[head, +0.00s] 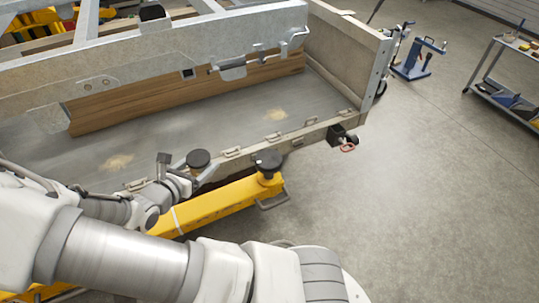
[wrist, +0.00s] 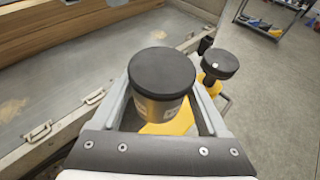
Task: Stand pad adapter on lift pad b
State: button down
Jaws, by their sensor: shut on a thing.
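The pad adapter (wrist: 162,75) is a short cylinder with a round black top and a metal body. It sits upright between the two fingers of my gripper (wrist: 165,100), which is shut on it. In the head view the adapter (head: 198,158) is in front of the trailer's side edge, over the yellow lift arm. Its underside is hidden, so I cannot tell whether it touches anything below. A black round pad (head: 268,160) stands on the yellow arm's end, to the right; the wrist view shows it too (wrist: 220,64). No label shows which pad is b.
The yellow lift arm (head: 218,203) runs along the trailer frame (head: 230,150), close below my gripper. Latches line the trailer edge. A blue stand (head: 412,65) and a grey cart (head: 508,95) are at the upper right. The floor on the right is clear.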

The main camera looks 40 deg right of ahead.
jog(key=s+d+r+m+g+h, duration=0.1)
jog(key=s+d+r+m+g, duration=0.3)
jog(key=s+d, duration=0.4)
jog(key=s+d+r+m+g+h, duration=0.1)
jog(key=s+d+r+m+g, duration=0.25)
jog(key=s+d, duration=0.5)
jog(key=b, duration=0.1)
send_over(269, 158)
jog(key=shift+g, duration=0.45)
notch_tip(269, 158, down, 6)
jog(key=shift+r, duration=0.15)
jog(key=shift+f, duration=2)
jog(key=shift+f+b, duration=0.2)
jog(key=shift+b, duration=0.15)
grip_release()
jog(key=shift+r, duration=0.1)
